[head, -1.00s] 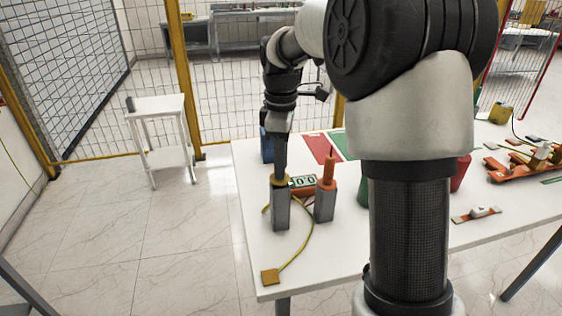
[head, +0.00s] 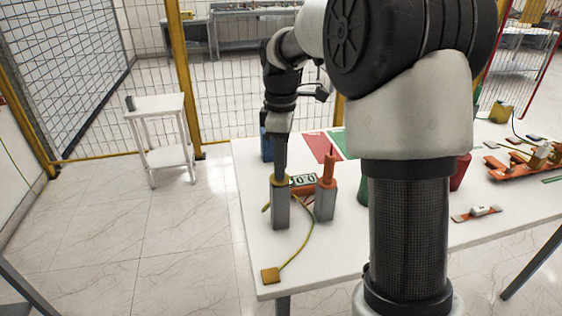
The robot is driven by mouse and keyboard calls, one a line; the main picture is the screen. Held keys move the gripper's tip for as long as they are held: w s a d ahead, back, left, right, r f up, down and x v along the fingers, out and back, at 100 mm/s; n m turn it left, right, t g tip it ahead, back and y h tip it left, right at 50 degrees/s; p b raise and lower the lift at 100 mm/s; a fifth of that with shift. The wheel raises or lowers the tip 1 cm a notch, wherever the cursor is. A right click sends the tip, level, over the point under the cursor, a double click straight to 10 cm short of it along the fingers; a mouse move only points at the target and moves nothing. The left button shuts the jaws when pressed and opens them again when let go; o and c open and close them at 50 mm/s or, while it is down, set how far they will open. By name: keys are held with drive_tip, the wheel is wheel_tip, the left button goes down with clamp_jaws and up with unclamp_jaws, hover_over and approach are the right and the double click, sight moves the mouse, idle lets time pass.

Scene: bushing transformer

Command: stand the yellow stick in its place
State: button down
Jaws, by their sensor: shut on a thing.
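My gripper (head: 281,174) points straight down over the left grey holder (head: 281,209). It is shut on the yellow stick (head: 281,181). Only a yellow collar of the stick shows, at the top of the holder and just under the fingers. The rest is hidden by the gripper and the holder, so I cannot tell how deep it sits. A yellow-green cable (head: 303,246) curves over the table to a small yellow block (head: 271,275) at the front.
An orange stick (head: 328,170) stands upright in a second grey holder (head: 325,202), close on the right. A small display (head: 304,180) is behind, between the holders. Red (head: 321,147) and green mats lie further back. The white table's (head: 255,239) left front is mostly clear.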

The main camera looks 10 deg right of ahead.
drive_tip(key=shift+f, duration=0.35)
drive_tip(key=c, duration=1.5)
unclamp_jaws()
drive_tip(key=shift+o, duration=0.2)
drive_tip(key=shift+r, duration=0.1)
